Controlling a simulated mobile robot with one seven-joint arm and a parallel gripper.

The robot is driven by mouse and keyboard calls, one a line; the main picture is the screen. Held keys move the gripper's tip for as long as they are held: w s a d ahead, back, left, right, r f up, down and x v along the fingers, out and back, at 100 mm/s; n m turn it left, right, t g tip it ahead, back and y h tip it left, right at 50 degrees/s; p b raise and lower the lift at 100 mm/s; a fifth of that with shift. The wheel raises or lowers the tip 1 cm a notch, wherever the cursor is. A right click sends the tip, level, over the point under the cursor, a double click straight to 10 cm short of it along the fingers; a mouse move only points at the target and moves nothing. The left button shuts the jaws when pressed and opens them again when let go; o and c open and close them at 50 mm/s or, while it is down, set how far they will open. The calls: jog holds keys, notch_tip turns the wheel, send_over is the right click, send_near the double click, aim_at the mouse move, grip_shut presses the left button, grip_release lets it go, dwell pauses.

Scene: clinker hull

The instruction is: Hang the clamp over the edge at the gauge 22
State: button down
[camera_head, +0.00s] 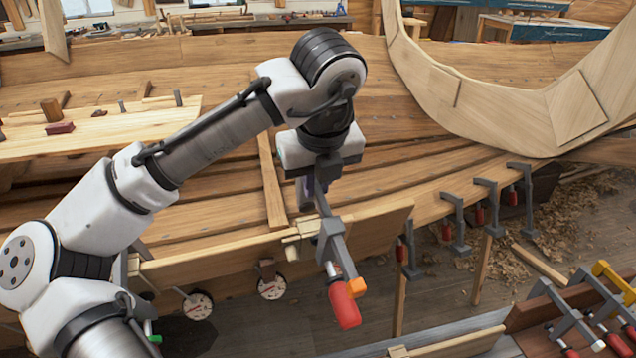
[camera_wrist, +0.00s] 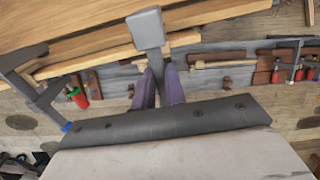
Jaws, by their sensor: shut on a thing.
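My gripper (camera_head: 315,185) is shut on a grey bar clamp (camera_head: 330,238) with a red handle (camera_head: 344,303) and an orange tip. The clamp slants, handle end low, in front of the hull plank's edge (camera_head: 375,232); I cannot tell whether it touches the plank. In the wrist view the purple fingers (camera_wrist: 160,88) meet the clamp's grey bar (camera_wrist: 148,30). Two round dial gauges, one at left (camera_head: 200,305) and one nearer the clamp (camera_head: 270,287), hang below the edge. Their numbers are too small to read.
Several grey clamps with red handles hang along the edge at right, one of them the nearest clamp (camera_head: 410,250). A wooden strut (camera_head: 272,180) leans behind my gripper. More clamps lie on a bench (camera_head: 560,315) at lower right. The floor with shavings (camera_head: 560,235) lies beyond.

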aim_at(314, 223)
jog(key=b+x, duration=0.3)
jog(key=x, duration=0.1)
jog(key=shift+f, duration=0.1)
jog(key=shift+b+x, duration=0.9)
jog(key=shift+x, duration=1.3)
jog(key=shift+w+f, duration=0.15)
jog(key=shift+f, duration=0.1)
jog(key=c, duration=1.4)
grip_release()
jog(key=shift+f, duration=0.1)
jog(key=shift+o, duration=0.2)
jog(key=shift+s, duration=0.2)
jog(key=v, duration=1.4)
jog(key=shift+f, duration=0.1)
